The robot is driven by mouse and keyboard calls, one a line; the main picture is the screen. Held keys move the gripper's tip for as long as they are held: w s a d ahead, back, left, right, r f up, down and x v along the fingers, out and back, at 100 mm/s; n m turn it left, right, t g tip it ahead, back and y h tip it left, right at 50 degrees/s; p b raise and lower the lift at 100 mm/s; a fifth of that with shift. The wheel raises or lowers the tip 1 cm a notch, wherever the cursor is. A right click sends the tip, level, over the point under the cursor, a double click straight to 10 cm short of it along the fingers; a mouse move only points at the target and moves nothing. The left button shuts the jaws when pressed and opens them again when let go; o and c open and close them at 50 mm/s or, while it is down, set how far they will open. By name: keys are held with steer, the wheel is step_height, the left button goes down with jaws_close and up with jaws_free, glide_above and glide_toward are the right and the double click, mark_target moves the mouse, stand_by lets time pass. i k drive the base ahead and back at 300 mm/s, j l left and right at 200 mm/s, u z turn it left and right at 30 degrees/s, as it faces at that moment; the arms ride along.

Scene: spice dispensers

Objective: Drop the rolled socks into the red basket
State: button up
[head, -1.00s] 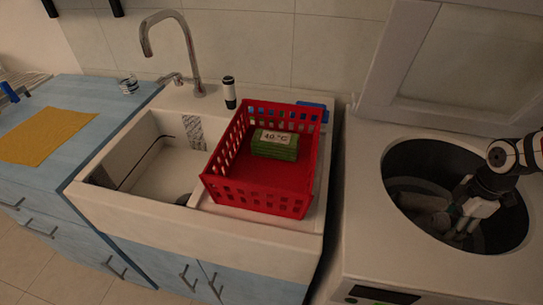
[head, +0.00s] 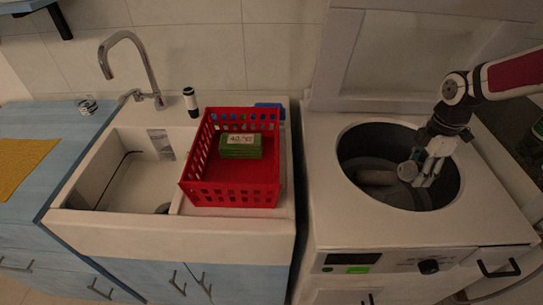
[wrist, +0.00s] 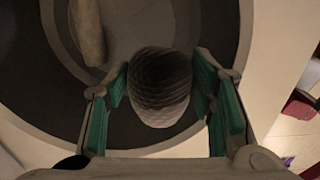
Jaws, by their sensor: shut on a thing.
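The rolled socks (wrist: 160,88) are a grey, ribbed ball between the green-padded fingers of my gripper (wrist: 162,75) in the wrist view. The red basket (head: 232,196) stands upright on the sink's right-hand ledge, well to the left of my gripper. A green block (head: 240,151) with a white "40 °C" label lies inside it.
The top-opening washing machine (head: 325,205) has its lid (head: 420,65) raised behind the drum. A long brownish item (wrist: 88,32) lies in the drum. A sink basin (head: 125,185) with a tap (head: 150,75) and a dark-topped bottle (head: 191,102) are left of the basket.

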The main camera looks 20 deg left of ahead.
mark_target(246, 168)
steer(key=k, duration=0.9)
